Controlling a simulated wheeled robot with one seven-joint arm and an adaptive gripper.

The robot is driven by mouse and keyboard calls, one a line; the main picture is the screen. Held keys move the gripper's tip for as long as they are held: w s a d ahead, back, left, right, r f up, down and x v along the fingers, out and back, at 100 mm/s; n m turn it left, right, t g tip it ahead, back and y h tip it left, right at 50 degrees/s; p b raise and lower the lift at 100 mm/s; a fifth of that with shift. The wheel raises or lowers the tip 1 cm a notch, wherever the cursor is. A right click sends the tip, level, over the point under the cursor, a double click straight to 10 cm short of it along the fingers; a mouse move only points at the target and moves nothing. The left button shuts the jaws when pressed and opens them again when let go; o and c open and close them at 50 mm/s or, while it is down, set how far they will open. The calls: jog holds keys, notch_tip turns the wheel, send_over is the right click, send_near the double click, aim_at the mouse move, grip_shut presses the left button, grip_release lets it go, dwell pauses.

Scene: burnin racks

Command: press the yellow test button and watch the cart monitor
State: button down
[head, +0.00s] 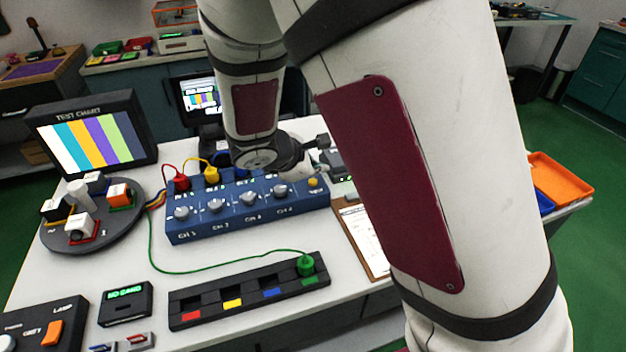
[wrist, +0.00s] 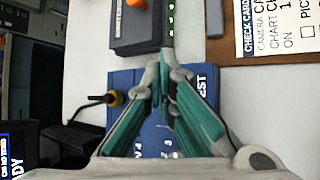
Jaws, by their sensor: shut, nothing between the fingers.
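The blue test box (head: 247,208) stands on the white table with a row of grey knobs. The yellow test button (head: 313,182) is on its right end in the head view. In the wrist view my gripper (wrist: 165,62) is shut and empty, its teal fingers meeting over the blue box beside the printed word TEST; the button is not visible there, and I cannot tell whether the tips touch anything. A monitor (head: 201,96) with colour bars stands behind the box, partly hidden by my arm. The wrist view shows part of a dark screen (wrist: 12,150) with lettering.
Red (head: 181,183) and yellow (head: 212,175) plugs stand at the box's back edge. A dark unit with an orange part (wrist: 135,5) and a clipboard (wrist: 270,50) lie close to the fingers. A test chart display (head: 90,135) and round turntable (head: 92,220) are at left.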

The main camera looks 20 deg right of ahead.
aim_at(315, 183)
jog(key=shift+f, duration=0.2)
jog(key=shift+f+b, duration=0.25)
jog(key=shift+b, duration=0.25)
jog(key=shift+f+b, duration=0.45)
dwell(0.8)
jog(key=shift+r, duration=0.2)
jog(key=shift+r+p, duration=0.7)
jog(key=shift+p, duration=0.05)
jog(key=shift+r+p, duration=1.95)
jog(key=shift+r, duration=0.55)
